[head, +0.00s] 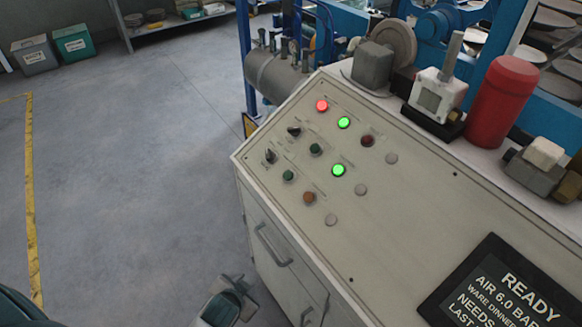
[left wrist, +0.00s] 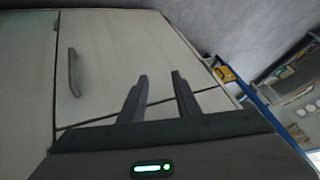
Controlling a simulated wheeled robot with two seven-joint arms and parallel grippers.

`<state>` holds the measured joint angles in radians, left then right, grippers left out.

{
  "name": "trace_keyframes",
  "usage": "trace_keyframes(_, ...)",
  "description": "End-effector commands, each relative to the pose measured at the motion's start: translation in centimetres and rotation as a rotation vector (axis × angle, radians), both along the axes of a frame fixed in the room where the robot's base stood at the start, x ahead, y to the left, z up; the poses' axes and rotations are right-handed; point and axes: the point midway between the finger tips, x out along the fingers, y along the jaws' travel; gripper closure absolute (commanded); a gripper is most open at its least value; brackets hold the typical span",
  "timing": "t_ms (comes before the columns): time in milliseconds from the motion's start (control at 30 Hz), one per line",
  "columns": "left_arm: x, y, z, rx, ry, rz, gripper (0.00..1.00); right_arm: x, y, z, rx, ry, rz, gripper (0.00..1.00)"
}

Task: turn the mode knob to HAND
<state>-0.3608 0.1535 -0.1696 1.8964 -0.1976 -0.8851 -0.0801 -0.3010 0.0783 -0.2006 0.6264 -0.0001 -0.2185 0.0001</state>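The sloped control panel (head: 400,215) fills the middle of the head view. Two black knobs sit at its left end: an upper knob (head: 294,131) and a lower knob (head: 269,156). Their labels are too small to read, so I cannot tell which is the mode knob or its setting. My left gripper (head: 236,294) is low in front of the cabinet, below and apart from both knobs. In the left wrist view its two fingers (left wrist: 160,85) stand apart with nothing between them, facing the cabinet doors. My right gripper is not in view.
Lit red (head: 322,105) and green (head: 344,122) lamps and several buttons sit near the knobs. A display (head: 500,290) reads READY. A cabinet handle (head: 270,245) juts out near my left gripper. A red cylinder (head: 503,100) stands behind the panel.

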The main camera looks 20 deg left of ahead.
Motion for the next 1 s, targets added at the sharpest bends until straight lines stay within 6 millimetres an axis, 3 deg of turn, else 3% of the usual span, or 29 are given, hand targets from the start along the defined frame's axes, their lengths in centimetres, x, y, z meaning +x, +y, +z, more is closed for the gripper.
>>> trace_keyframes(33,0.4,0.1,1.9,0.005,-0.02,0.0,0.7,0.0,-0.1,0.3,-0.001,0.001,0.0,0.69)
trace_keyframes(267,2.9,0.7,9.3,0.052,-0.131,-0.014,0.7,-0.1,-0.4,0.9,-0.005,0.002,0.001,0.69)
trace_keyframes(533,9.9,1.5,18.2,0.216,-0.405,-0.114,0.7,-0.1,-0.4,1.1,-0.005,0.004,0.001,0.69)
trace_keyframes(767,15.9,0.7,26.5,0.413,-0.682,-0.248,0.7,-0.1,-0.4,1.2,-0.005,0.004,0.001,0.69)
trace_keyframes(867,18.6,-0.4,31.7,0.545,-0.844,-0.338,0.7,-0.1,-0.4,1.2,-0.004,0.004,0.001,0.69)
trace_keyframes(1000,21.6,-3.8,40.3,0.807,-1.119,-0.515,0.7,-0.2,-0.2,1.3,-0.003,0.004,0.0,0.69)
